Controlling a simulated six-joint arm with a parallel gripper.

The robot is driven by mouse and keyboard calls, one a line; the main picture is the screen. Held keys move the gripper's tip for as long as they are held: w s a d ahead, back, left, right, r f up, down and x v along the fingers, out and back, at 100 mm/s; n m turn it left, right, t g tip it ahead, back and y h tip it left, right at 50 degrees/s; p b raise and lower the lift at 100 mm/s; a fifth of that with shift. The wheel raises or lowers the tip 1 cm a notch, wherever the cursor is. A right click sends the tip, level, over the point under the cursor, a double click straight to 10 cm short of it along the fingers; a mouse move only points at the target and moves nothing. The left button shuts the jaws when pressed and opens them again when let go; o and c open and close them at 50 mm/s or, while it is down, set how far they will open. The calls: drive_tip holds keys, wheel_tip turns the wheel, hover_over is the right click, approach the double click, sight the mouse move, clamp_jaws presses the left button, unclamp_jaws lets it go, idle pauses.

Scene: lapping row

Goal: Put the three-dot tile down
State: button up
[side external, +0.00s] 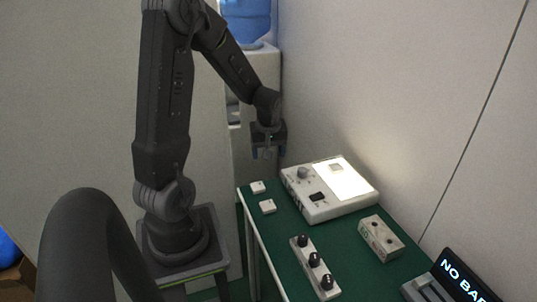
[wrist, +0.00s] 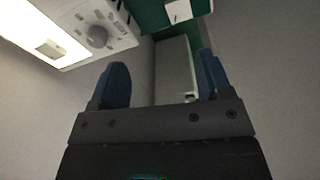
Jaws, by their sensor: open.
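Small pale tiles show in the side view: one (side external: 258,187) at the table's far left corner, another (side external: 268,206) just nearer, and one (side external: 336,167) on the lit panel of a white device. The dots are too small to read, so I cannot tell which is the three-dot tile. My gripper (side external: 268,154) hangs in the air above and beyond the table's far end, apart from all the tiles. In the wrist view its blue fingers (wrist: 163,76) stand wide apart with nothing between them. A tile (wrist: 178,11) on the green top and the panel tile (wrist: 50,48) also show there.
The white device (side external: 315,207) with its knob stands at the back of the green table (side external: 285,235). A box with two holes (side external: 381,238), a strip of black knobs (side external: 315,268) and a lettered display (side external: 465,279) stand nearer. A wall runs behind.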

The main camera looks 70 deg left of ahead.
drive_tip(key=d+r+m+t, duration=0.2)
drive_tip(key=d+r+m, duration=0.5)
drive_tip(key=d+r, duration=0.4)
drive_tip(key=s+d+r+m+t, duration=0.1)
drive_tip(key=s+d+r+m, duration=0.2)
drive_tip(key=d, duration=0.4)
drive_tip(key=s+d+r+m+t+h, duration=0.1)
drive_tip(key=s+d+r+m+t, duration=0.1)
drive_tip(key=s+d+m, duration=0.3)
drive_tip(key=shift+d+r+m+h, duration=0.3)
drive_tip(key=shift+d+r, duration=0.25)
drive_tip(key=shift+d, duration=0.3)
drive_tip(key=shift+c, duration=0.2)
